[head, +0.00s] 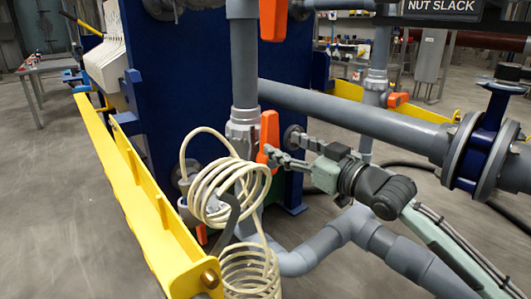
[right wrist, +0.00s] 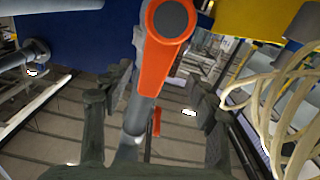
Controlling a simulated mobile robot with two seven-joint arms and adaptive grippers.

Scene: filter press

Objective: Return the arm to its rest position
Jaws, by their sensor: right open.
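My right gripper (head: 284,152) comes in from the right and points left at an orange valve handle (head: 269,132) on the upright grey pipe. Its fingers are spread and hold nothing. In the right wrist view the orange handle (right wrist: 158,62) rises between the two spread fingers, with a gap on each side. Whether a finger touches it cannot be told. My right arm reaches out over the grey pipes, away from any folded pose. My left gripper is not in view.
Grey pipes (head: 350,112) run behind and below my right arm. A coiled cream hose (head: 215,190) hangs left of the gripper. A yellow rail (head: 135,190) and blue press frame (head: 185,85) stand left. Open floor (head: 60,215) lies at the far left.

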